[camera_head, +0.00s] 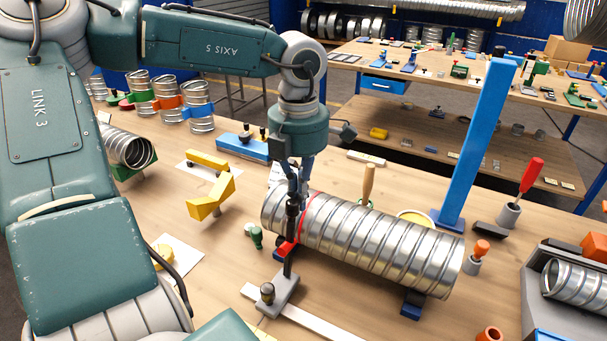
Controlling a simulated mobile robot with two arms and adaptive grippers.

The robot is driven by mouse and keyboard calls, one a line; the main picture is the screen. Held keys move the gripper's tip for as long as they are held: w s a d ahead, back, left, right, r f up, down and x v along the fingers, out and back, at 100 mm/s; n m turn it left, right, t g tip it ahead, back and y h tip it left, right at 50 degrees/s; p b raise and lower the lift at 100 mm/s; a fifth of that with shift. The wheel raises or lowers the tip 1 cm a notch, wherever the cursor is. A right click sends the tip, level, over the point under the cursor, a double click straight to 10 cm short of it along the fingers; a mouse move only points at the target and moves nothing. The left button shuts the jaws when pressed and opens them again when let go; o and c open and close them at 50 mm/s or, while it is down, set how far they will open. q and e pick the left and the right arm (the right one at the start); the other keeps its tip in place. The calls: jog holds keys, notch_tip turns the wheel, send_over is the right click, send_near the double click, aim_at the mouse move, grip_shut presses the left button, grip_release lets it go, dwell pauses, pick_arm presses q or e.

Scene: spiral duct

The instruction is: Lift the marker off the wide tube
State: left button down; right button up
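The wide tube (375,243) is a silver spiral duct lying on blue supports at the middle of the table. A thin red line runs around its left part. A slim black upright piece, seemingly the marker (291,222), stands at the tube's left part beside this line. Below it is a grey stand (279,296) with a black knob and a red part. My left gripper (293,196) points down directly over the black piece, at the tube's left end. Its dark fingers merge with the black piece, so I cannot tell whether they are closed on it. My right gripper is not in view.
A blue post (475,150) stands behind the tube. A wooden-handled tool (368,184) and a red screwdriver (530,177) stand upright nearby. A yellow bracket (212,196) lies left of the tube. A white strip (312,321) lies under the stand. A grey fixture (535,300) is at right.

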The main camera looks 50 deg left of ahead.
pick_arm(q)
jog(key=shift+w+a+r, duration=0.1)
jog(key=shift+w+a, duration=0.05)
jog(key=shift+w, duration=0.35)
notch_tip(320, 180, up, 9)
jog(key=p, duration=0.5)
dwell(0.7)
dwell(0.3)
